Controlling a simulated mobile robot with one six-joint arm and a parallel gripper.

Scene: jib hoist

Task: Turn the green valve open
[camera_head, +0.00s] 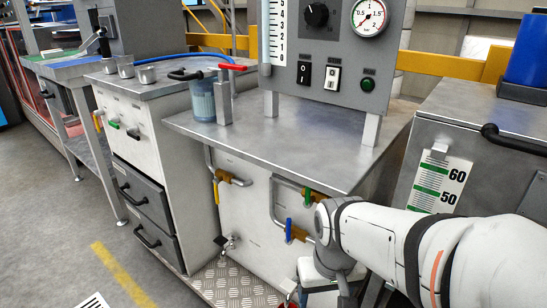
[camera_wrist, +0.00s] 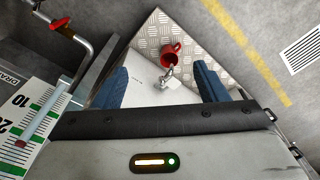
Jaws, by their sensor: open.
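A green valve handle (camera_head: 308,197) stands upright beside a yellow valve body on the pipe of the middle cabinet, just left of my wrist in the head view. A smaller green handle (camera_head: 114,123) is on the left cabinet's front; I cannot tell which one the task names. Neither green handle shows in the wrist view. My gripper's blue fingers are wide apart in the wrist view (camera_wrist: 162,86), with nothing between them but the cabinet front and a small tap (camera_wrist: 166,75) beyond. In the head view my wrist hangs in front of the middle cabinet and the fingers are mostly hidden.
A blue lever (camera_head: 289,229) and a yellow lever (camera_head: 216,190) are on nearby pipes. A red-handled pipe (camera_wrist: 62,27) runs at left in the wrist view. The metal worktop (camera_head: 270,140) overhangs the valves. Open floor lies at left.

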